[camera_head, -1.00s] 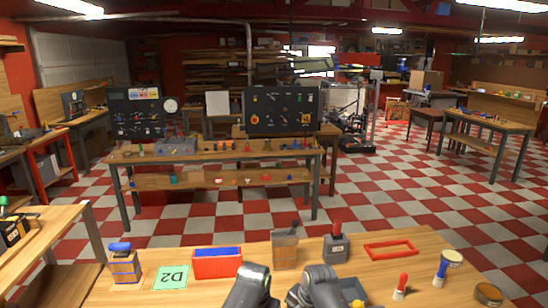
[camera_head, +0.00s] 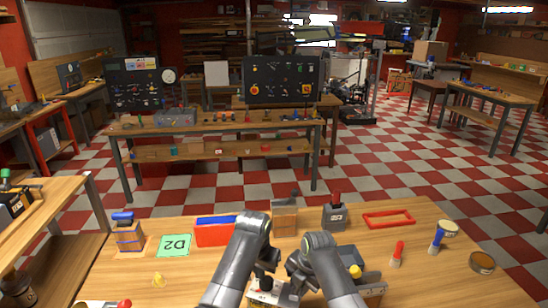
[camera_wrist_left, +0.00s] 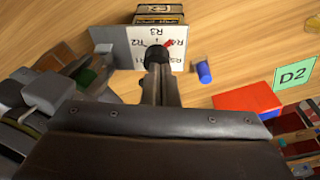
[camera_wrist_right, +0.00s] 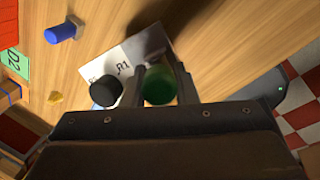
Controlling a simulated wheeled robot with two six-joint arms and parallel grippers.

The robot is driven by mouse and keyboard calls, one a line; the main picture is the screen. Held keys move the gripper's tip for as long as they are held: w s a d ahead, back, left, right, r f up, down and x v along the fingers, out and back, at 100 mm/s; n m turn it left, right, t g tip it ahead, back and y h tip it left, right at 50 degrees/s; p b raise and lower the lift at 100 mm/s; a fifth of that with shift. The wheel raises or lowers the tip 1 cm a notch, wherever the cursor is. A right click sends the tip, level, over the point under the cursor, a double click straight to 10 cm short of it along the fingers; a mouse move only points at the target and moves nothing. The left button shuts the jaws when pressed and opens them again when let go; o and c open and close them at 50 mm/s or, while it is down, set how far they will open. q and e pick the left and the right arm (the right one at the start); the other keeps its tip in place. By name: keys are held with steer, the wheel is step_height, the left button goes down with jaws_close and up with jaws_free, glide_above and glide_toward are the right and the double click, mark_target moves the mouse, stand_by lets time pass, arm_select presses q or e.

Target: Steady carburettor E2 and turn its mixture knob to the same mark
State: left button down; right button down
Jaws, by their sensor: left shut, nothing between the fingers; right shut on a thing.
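The carburettor (camera_head: 265,294) is at the bottom of the head view, partly hidden by my arms. In the left wrist view its white plate (camera_wrist_left: 122,44) carries R marks around a black mixture knob (camera_wrist_left: 157,54). The knob's red pointer is near R4. The name E2 is not readable. My left gripper (camera_wrist_left: 159,74) is shut and empty, with its tips at the knob; I cannot tell whether they touch. In the right wrist view, my right gripper (camera_wrist_right: 161,78) is shut on a green cylindrical part (camera_wrist_right: 158,86) beside the white plate (camera_wrist_right: 130,62).
A green D2 card (camera_head: 174,245) and a red bin (camera_head: 213,234) lie left of my arms. A yellow piece (camera_head: 158,280) sits at front left.

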mark_target(262, 289)
arm_select(q)
steer(key=shift+s+d+f, duration=0.1)
steer(key=shift+d+f, duration=0.1)
steer(key=shift+f, duration=1.3)
steer(key=shift+s+d+f, duration=0.1)
steer(key=shift+d+f, duration=0.05)
steer(key=shift+f, duration=1.3)
steer(key=shift+w+d, duration=0.15)
steer(key=shift+w, duration=0.5)
steer(key=shift+w+a, duration=0.2)
steer(key=shift+a, duration=0.2)
steer(key=shift+s, duration=0.2)
steer(key=shift+s+a, duration=0.15)
steer(key=shift+s, duration=0.05)
step_height(262, 289, up, 6)
steer(key=shift+w+d, duration=0.2)
steer(key=shift+d, duration=0.05)
